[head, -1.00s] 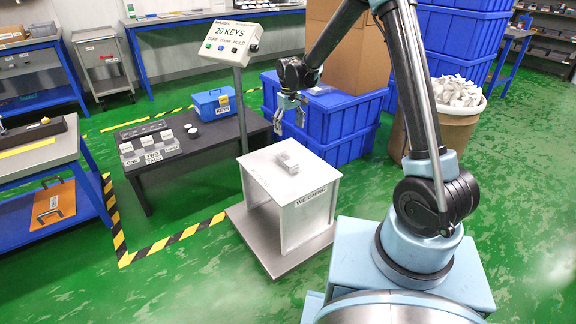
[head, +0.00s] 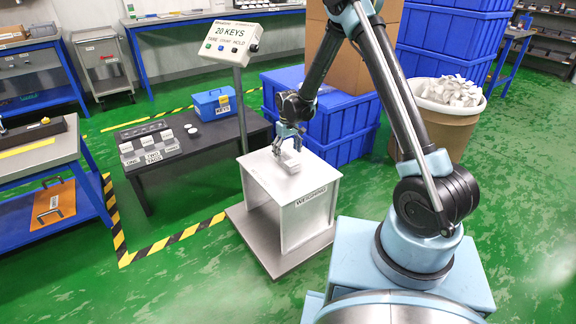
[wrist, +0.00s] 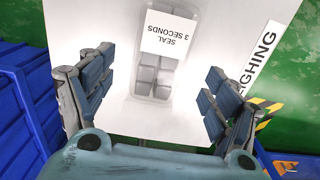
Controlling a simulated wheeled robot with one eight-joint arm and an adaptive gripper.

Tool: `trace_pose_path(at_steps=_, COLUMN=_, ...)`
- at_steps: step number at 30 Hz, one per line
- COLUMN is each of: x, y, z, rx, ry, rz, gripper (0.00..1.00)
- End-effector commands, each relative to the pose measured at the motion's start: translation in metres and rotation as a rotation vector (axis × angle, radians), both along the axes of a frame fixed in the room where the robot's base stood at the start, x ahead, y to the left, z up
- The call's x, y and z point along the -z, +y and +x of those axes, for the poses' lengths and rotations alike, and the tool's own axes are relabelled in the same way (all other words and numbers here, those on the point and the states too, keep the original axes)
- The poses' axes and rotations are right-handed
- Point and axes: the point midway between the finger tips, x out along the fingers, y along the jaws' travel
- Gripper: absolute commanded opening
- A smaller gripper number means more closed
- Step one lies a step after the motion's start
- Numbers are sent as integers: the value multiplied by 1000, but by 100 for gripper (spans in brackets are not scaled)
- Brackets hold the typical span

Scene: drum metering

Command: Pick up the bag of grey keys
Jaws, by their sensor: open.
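The bag of grey keys (head: 291,162) lies on top of the white weighing stand (head: 312,184). In the wrist view the bag (wrist: 152,77) is clear, with grey square keys inside and a white label reading "SEAL 3 SECONDS". My gripper (head: 288,143) is just above the bag, pointing down. In the wrist view its jaws (wrist: 160,64) are open, one finger to each side of the bag, with white surface showing between bag and fingers. I cannot tell the exact height left between fingertips and stand top.
A display box (head: 229,41) reading "20 KEYS" stands on a post behind the stand. A black bench (head: 190,160) with a tray and blue box (head: 213,101) is to the left. Blue crates (head: 325,128) are close behind, and a bin of white pieces (head: 437,125) is at right.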

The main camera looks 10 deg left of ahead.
Motion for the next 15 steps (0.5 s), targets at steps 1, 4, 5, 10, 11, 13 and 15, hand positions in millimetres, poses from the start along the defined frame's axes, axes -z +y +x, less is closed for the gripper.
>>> trace_pose_path(at_steps=1, x=1, y=0, z=0, rx=0, ry=0, rz=0, gripper=82)
trace_pose_path(at_steps=4, x=5, y=0, z=0, rx=0, ry=0, rz=0, gripper=82)
trace_pose_path(at_steps=5, x=6, y=0, z=0, rx=0, ry=0, rz=0, gripper=82)
trace_pose_path(at_steps=10, x=24, y=-1, z=-1, rx=0, ry=0, rz=0, gripper=82)
trace_pose_path(at_steps=11, x=28, y=-1, z=-1, rx=0, ry=0, rz=0, gripper=82)
trace_pose_path(at_steps=13, x=37, y=-2, z=-1, rx=0, ry=0, rz=0, gripper=82)
trace_pose_path(at_steps=15, x=45, y=-2, z=-1, rx=0, ry=0, rz=0, gripper=82)
